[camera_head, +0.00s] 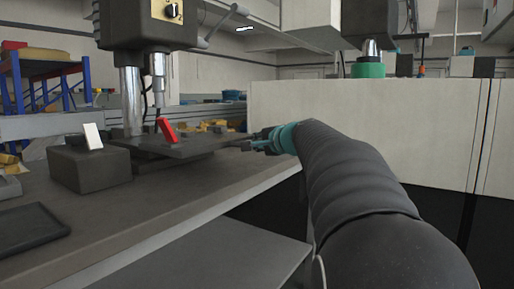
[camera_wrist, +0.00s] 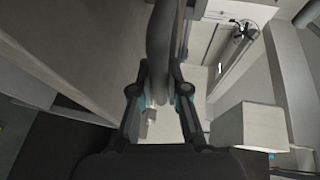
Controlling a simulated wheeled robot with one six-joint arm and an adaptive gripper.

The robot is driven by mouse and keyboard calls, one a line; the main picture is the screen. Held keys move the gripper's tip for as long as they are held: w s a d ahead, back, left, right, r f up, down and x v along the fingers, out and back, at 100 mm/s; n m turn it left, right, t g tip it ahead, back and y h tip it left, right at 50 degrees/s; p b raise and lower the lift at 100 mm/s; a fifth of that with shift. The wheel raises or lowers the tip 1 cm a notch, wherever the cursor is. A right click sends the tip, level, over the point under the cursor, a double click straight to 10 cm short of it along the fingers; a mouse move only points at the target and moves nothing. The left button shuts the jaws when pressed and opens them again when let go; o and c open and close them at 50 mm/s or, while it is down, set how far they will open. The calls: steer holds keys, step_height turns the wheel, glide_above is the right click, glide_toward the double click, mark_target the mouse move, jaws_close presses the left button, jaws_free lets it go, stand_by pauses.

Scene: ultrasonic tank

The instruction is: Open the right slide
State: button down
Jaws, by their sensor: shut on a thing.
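My gripper (camera_head: 255,142) is at the right end of the workbench, close to the edge of a dark flat plate (camera_head: 190,147) under a drill-press-like machine. In the wrist view my gripper (camera_wrist: 161,85) is shut on a smooth dark grey bar (camera_wrist: 160,40) that rises between the fingers. I cannot tell whether this bar is part of the right slide. No slide can be made out clearly in either view, and the fingertips hide part of the bar.
The workbench (camera_head: 120,205) holds a dark block (camera_head: 90,168) with a white tab, and a shallow black tray (camera_head: 28,228). A red piece (camera_head: 166,130) stands on the plate. A large pale cabinet (camera_head: 400,125) stands behind my arm. A pale box (camera_wrist: 250,127) shows in the wrist view.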

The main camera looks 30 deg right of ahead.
steer(key=shift+s+d, duration=0.1)
steer(key=shift+d, duration=0.05)
steer(key=c, duration=1.2)
jaws_free()
steer(key=shift+o, duration=0.2)
steer(key=shift+s, duration=0.1)
steer(key=shift+s+r, duration=0.1)
steer(key=shift+s, duration=0.15)
steer(key=v, duration=1.1)
steer(key=shift+s, duration=0.1)
